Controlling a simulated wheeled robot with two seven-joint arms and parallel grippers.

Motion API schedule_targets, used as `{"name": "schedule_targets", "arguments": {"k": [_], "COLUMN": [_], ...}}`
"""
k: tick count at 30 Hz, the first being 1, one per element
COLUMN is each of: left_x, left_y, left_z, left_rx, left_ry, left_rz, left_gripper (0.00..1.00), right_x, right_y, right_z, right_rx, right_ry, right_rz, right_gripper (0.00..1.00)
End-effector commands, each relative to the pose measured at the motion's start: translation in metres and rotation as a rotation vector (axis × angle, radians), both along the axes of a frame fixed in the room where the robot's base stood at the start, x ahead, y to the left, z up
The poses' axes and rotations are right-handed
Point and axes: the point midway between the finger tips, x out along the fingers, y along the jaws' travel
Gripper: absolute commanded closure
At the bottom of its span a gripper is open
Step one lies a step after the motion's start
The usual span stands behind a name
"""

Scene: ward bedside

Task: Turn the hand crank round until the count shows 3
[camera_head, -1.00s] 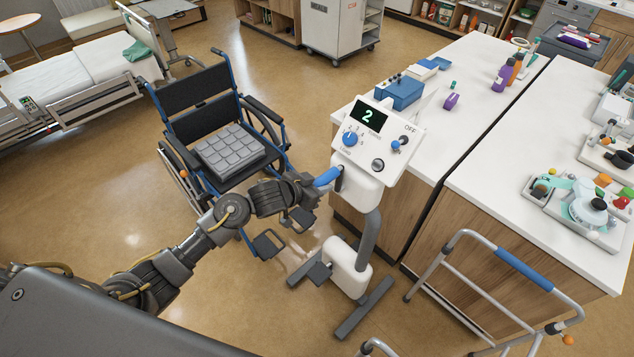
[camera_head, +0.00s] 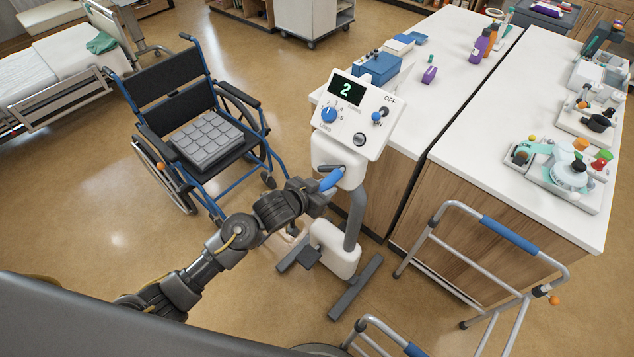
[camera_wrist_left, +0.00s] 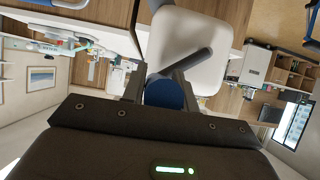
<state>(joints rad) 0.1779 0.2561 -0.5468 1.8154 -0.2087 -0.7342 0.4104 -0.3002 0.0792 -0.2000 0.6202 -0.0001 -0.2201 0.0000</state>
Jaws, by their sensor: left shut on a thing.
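The hand crank machine stands on the floor with a white and grey body (camera_head: 333,248) and a tilted white console (camera_head: 372,140). Its display (camera_head: 345,89) reads 2. The blue crank handle (camera_head: 331,180) sticks out at the left of the upper white housing (camera_head: 350,165). My left gripper (camera_head: 318,190) is shut on the handle. In the left wrist view the blue grip (camera_wrist_left: 165,95) sits between the two fingers, with the grey crank arm (camera_wrist_left: 190,64) running up to the white housing. My right gripper is not in view.
A blue wheelchair (camera_head: 190,130) with a grey cushion stands to the left. A walker frame (camera_head: 500,250) is close on the right. Behind it are white-topped counters (camera_head: 490,120). A bed (camera_head: 60,70) is at the far left.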

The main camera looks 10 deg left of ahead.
Motion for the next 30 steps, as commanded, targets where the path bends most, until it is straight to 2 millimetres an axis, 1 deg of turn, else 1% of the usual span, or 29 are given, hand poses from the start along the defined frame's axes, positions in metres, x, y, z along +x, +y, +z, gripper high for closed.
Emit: {"name": "schedule_targets", "arguments": {"k": [1, 8, 11, 15, 18, 26, 28, 30], "left_x": [-0.002, -0.002, -0.004, -0.009, -0.012, -0.014, -0.014, -0.014], "left_y": [-0.005, -0.006, -0.009, -0.017, -0.022, -0.024, -0.024, -0.024], "left_z": [0.001, 0.000, -0.008, -0.030, -0.043, -0.043, -0.045, -0.051], "left_rx": [-0.004, -0.004, -0.005, -0.006, -0.005, -0.003, -0.002, -0.003], "left_ry": [-0.001, -0.001, 0.000, 0.001, 0.003, 0.002, 0.002, 0.003], "left_rz": [-0.010, -0.011, -0.010, -0.011, -0.010, -0.012, -0.012, -0.011], "left_gripper": [0.93, 0.93, 0.93, 0.93, 0.93, 0.93, 0.93, 0.93], "right_x": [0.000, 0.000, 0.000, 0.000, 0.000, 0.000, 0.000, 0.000], "right_y": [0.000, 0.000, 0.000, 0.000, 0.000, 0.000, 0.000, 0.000], "right_z": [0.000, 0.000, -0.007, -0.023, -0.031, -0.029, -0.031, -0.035], "right_rx": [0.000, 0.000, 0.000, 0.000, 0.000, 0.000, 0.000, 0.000], "right_ry": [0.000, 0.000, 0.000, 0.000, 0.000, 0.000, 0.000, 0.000], "right_rz": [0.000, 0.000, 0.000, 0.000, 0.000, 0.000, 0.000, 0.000], "right_gripper": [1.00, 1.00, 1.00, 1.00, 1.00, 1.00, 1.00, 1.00]}}
